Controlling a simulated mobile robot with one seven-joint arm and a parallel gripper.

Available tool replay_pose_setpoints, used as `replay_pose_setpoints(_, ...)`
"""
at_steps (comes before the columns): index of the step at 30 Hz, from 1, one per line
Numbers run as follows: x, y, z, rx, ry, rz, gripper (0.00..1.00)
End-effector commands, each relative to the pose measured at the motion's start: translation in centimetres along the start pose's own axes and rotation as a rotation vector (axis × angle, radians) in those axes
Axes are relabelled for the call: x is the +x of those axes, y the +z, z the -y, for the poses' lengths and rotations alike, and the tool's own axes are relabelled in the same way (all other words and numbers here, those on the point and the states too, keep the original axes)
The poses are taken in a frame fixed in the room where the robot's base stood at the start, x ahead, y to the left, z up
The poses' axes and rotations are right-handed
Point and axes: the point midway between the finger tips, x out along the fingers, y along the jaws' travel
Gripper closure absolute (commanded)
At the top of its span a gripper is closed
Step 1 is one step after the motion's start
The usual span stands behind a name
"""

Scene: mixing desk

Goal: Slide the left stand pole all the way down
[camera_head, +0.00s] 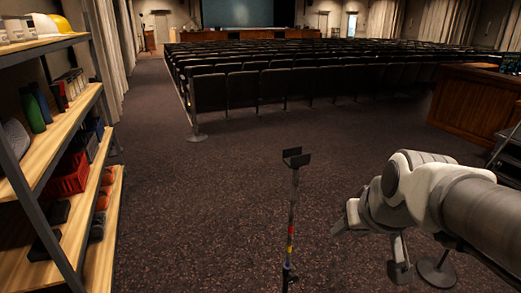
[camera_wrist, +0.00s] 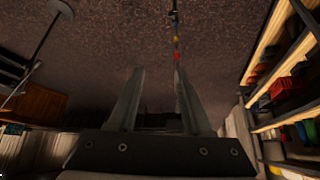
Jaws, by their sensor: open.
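The left stand pole (camera_head: 291,222) stands upright in the middle of the head view, a thin grey rod with yellow and red bands and a dark forked cradle (camera_head: 296,158) on top. A dark collar (camera_head: 288,272) shows low on it; its base is out of the picture. My gripper (camera_head: 368,240) is open and empty, to the right of the pole and apart from it. In the wrist view, my gripper (camera_wrist: 158,72) shows two spread fingers. The banded pole (camera_wrist: 176,42) lines up with the right fingertip, its further part hidden behind that finger.
A second stand's round base (camera_head: 436,272) lies at lower right behind my arm; its pole shows in the wrist view (camera_wrist: 45,40). A loaded shelf (camera_head: 75,130) stands at left, seat rows (camera_head: 280,85) behind, a wooden desk (camera_head: 478,103) at right. Carpet around the pole is clear.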

Motion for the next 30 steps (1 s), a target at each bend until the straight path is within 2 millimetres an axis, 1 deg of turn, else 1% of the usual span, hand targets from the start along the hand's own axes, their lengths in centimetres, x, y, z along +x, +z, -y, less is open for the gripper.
replay_pose_setpoints(1, 0.8, -1.3, -1.6, 0.025, 0.021, -0.008, 0.51)
replay_pose_setpoints(2, 1.4, -2.0, -2.6, 0.038, 0.035, -0.018, 0.51)
replay_pose_setpoints(3, 2.2, -2.9, -4.1, 0.053, 0.055, -0.03, 0.51)
replay_pose_setpoints(5, 3.4, -4.0, -6.5, 0.072, 0.094, -0.05, 0.51)
replay_pose_setpoints(6, 4.2, -4.7, -8.2, 0.068, 0.129, -0.065, 0.51)
replay_pose_setpoints(9, 6.3, -6.2, -11.4, -0.015, 0.228, -0.116, 0.51)
replay_pose_setpoints(12, 8.3, -7.7, -13.2, -0.124, 0.28, -0.176, 0.51)
replay_pose_setpoints(14, 9.6, -8.5, -13.8, -0.187, 0.287, -0.217, 0.51)
replay_pose_setpoints(17, 11.8, -9.6, -13.9, -0.285, 0.261, -0.291, 0.51)
replay_pose_setpoints(19, 13.2, -10.0, -13.2, -0.343, 0.216, -0.349, 0.51)
replay_pose_setpoints(22, 15.0, -10.2, -11.6, -0.405, 0.119, -0.441, 0.51)
replay_pose_setpoints(24, 15.8, -10.1, -9.9, -0.432, 0.03, -0.511, 0.51)
replay_pose_setpoints(27, 16.2, -9.7, -7.2, -0.44, -0.118, -0.622, 0.51)
replay_pose_setpoints(30, 15.5, -9.1, -4.6, -0.417, -0.27, -0.734, 0.51)
